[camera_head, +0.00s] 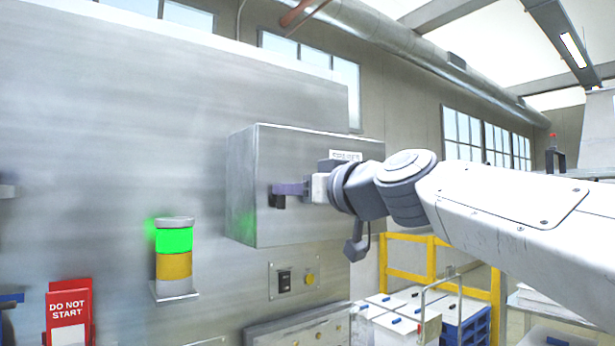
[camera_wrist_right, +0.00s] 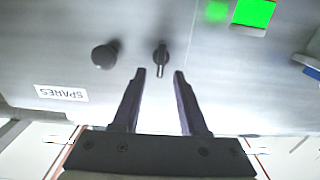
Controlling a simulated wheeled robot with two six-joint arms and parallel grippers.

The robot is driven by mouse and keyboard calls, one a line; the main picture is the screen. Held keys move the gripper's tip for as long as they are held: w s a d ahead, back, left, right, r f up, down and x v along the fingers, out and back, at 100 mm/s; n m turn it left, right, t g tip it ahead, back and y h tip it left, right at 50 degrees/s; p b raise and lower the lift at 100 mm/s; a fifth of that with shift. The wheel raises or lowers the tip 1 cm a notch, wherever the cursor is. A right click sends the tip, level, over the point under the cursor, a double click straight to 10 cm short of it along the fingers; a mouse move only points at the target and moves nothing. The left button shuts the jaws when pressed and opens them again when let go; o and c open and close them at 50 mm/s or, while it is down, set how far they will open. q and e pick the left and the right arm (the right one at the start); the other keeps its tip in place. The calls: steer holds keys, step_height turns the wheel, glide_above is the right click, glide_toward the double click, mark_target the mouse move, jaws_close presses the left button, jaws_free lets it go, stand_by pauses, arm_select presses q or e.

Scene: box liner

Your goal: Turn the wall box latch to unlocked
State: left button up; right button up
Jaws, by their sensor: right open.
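The grey metal wall box (camera_head: 262,150) is fixed to the large metal panel in the head view. My right gripper (camera_head: 276,190) is in front of the box's face, with purple-grey fingers pointing at it. In the wrist view my right gripper (camera_wrist_right: 160,72) is open and empty. A small dark latch (camera_wrist_right: 161,58) stands upright in that picture, just beyond and between the fingertips, with clear space on both sides. A round dark knob (camera_wrist_right: 104,55) sits to the left of the latch. My left gripper is not in view.
A label reading SPARES (camera_wrist_right: 61,93) is upside down in the wrist view. A signal lamp lit green (camera_head: 174,240) stands left of the box. A switch plate (camera_head: 293,278) is below it. A red DO NOT START sign (camera_head: 68,308) is at lower left.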

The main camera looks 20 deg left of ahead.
mark_target(280, 196)
steer(key=shift+p+x, duration=0.35)
steer(key=shift+x, duration=0.8)
jaws_close()
